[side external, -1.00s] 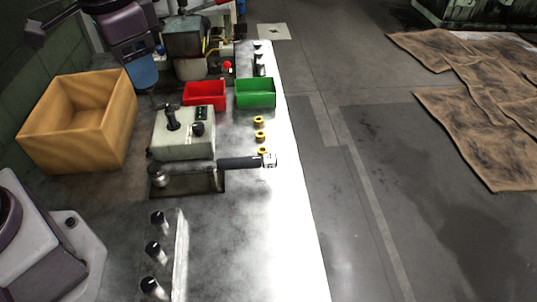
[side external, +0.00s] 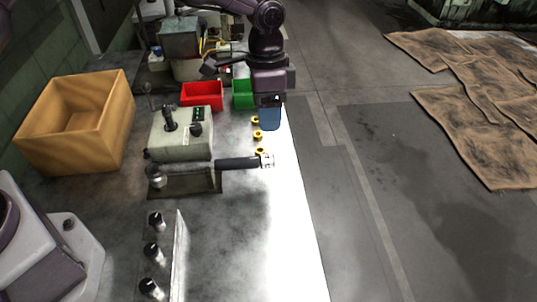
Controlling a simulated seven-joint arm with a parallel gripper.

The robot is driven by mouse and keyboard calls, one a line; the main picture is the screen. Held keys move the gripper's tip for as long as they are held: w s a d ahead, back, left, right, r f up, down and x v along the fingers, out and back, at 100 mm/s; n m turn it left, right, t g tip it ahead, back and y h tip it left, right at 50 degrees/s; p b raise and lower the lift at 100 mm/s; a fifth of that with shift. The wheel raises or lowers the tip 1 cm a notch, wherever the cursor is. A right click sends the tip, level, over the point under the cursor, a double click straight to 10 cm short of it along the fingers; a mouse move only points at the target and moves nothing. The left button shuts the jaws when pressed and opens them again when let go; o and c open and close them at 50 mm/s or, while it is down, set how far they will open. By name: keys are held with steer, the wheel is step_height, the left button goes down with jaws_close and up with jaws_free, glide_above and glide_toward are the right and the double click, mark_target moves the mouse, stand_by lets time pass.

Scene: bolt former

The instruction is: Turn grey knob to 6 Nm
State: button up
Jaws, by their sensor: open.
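My gripper (side external: 271,119) hangs fingers down with a blue fingertip, above the bench's right side by the yellow rings. It is open, and I see nothing in it. A grey-green control box (side external: 181,138) stands left of it with a black lever (side external: 169,118), a small dark display (side external: 198,114) and a dark knob (side external: 196,129). A silvery round knob (side external: 154,177) sits at the left end of the dark fixture before the box. Three dark knobs with pale marks (side external: 157,220) stand in a row on the near panel. I cannot read any scale or Nm marking.
A black-handled tool (side external: 238,163) juts right from the fixture. Yellow rings (side external: 257,135) lie behind its tip. A wooden box (side external: 77,120) is at left. The near right bench is clear.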

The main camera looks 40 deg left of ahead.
mark_target(269, 156)
steer(key=f, duration=0.3)
steer(key=s+f, duration=0.1)
steer(key=f, duration=0.3)
steer(key=d+f, duration=0.1)
steer(key=f, duration=0.3)
steer(key=shift+s+d, duration=0.1)
steer(key=shift+s, duration=0.05)
steer(key=shift+r, duration=0.1)
steer(key=c, duration=0.9)
steer(key=shift+c, duration=0.2)
